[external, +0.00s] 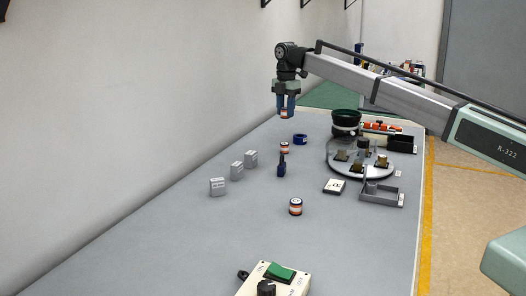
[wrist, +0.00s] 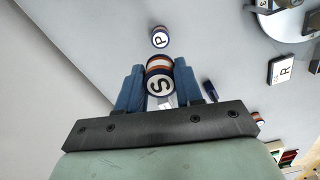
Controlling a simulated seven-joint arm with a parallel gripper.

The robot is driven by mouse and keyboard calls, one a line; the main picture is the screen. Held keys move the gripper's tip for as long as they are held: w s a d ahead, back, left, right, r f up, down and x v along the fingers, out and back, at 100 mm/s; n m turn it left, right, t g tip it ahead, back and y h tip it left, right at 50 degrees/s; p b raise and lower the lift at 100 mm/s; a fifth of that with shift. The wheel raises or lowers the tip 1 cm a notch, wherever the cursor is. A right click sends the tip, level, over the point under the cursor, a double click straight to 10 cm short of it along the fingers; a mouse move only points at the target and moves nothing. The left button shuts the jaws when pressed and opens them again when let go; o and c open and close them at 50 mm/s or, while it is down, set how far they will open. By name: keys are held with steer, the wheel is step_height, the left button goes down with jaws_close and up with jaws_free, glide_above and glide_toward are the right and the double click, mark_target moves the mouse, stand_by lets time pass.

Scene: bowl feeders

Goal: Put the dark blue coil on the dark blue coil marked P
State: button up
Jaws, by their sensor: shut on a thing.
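My gripper (external: 285,104) is shut on a small banded coil (external: 284,113) and holds it in the air above the far part of the table. In the wrist view the held coil (wrist: 159,77) sits between the blue fingers, its white end marked S, with dark blue and red-orange bands. The coil marked P (wrist: 160,38) stands beyond it, apart from the gripper, its white end showing a dark blue edge. In the external view it appears to be the far coil (external: 285,148) on the table, below the gripper; its letter is unreadable there.
Another banded coil (external: 295,207) stands nearer the camera. A dark blue upright object (external: 282,166) and a dark blue ring (external: 300,139) are close to the P coil. Grey boxes (external: 237,171) stand left. A round grey plate (external: 342,167) with fixtures and a black bowl (external: 346,119) are right.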

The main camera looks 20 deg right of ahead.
mark_target(285, 143)
step_height(285, 143, down, 10)
steer(key=shift+r, duration=0.15)
stand_by(0.4)
steer(key=o, duration=1)
steer(key=shift+o, duration=0.2)
step_height(285, 143, up, 12)
stand_by(0.4)
